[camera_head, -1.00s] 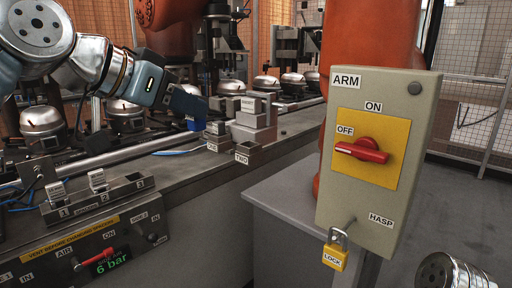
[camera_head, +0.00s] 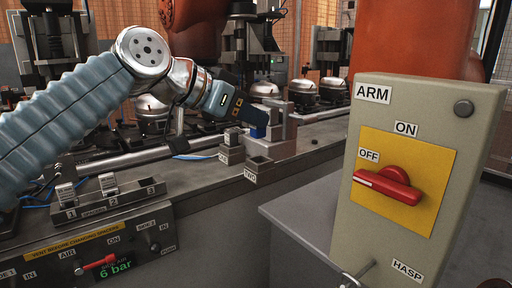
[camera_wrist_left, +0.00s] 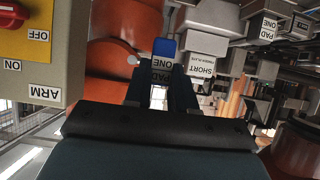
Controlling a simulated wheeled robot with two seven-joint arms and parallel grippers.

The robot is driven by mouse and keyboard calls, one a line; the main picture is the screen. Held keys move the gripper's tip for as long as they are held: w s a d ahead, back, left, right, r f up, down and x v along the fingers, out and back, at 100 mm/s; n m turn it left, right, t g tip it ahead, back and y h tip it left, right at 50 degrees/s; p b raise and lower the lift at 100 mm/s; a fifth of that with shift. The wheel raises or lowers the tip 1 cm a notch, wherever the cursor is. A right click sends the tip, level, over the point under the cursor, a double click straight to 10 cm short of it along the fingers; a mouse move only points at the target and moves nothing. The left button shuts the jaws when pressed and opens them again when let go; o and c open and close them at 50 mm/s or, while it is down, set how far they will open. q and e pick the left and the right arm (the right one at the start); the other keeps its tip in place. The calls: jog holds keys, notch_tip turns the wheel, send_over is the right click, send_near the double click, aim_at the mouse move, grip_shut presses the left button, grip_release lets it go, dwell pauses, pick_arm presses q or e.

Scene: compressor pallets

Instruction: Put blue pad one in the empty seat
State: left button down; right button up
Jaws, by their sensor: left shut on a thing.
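My left gripper (camera_head: 246,116) is shut on a blue pad (camera_head: 258,131), in front of a grey stepped block (camera_head: 283,132). Small grey seats labelled ONE (camera_head: 231,154) and TWO (camera_head: 257,168) stand at the bench edge, below and in front of the gripper. Seat TWO appears hollow on top; I cannot tell what seat ONE holds. Whether the pad touches the block is unclear. My right gripper is out of view.
A grey ARM switch box (camera_head: 420,180) with a red handle stands large at the right. Silver domed compressors (camera_head: 304,86) line the back. A rail with numbered clips (camera_head: 109,186) and an air panel (camera_head: 100,250) are at front left. An orange column (camera_head: 410,40) rises behind the box.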

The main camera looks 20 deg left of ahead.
aim_at(254, 162)
pick_arm(q)
jog(key=w+f, duration=0.2)
jog(key=shift+f, duration=0.35)
jog(key=f, duration=0.1)
jog(key=w+f, duration=0.1)
jog(key=f+b, duration=0.1)
jog(key=f, duration=0.1)
jog(key=shift+w, duration=0.3)
jog(key=shift+s+f, duration=0.2)
jog(key=shift+f, duration=0.35)
jog(key=c, duration=1.1)
grip_release()
jog(key=shift+o, duration=0.8)
jog(key=shift+w+f, duration=0.1)
jog(key=shift+w, duration=0.05)
jog(key=shift+r, duration=0.2)
